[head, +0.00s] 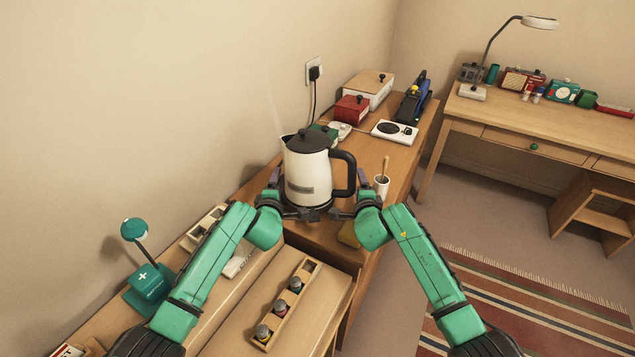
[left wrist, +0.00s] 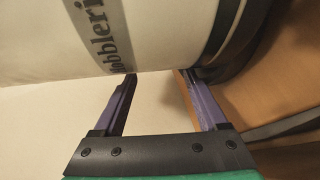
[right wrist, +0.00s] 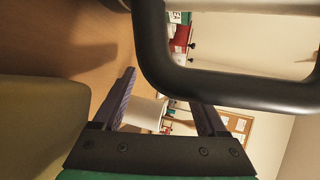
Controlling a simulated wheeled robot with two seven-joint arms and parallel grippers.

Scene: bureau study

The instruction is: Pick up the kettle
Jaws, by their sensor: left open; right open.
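The kettle (head: 307,171), cream-white with a black lid and a black handle on its right, stands upright on the wooden desk. My left gripper (head: 275,184) is open at the kettle's lower left side. In the left wrist view the kettle body (left wrist: 95,35), with a grey lettered label, lies just beyond the open fingers (left wrist: 157,76). My right gripper (head: 362,184) is open beside the handle, on the right. In the right wrist view the black handle (right wrist: 235,88) crosses just beyond the open fingers (right wrist: 162,88). The kettle's bottom is partly hidden by my grippers.
A white cup (head: 382,186) with a stick in it stands close to the right of my right gripper. Behind the kettle are a red box (head: 351,109) and a white device (head: 394,131). A rack of small bottles (head: 285,303) lies in front.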

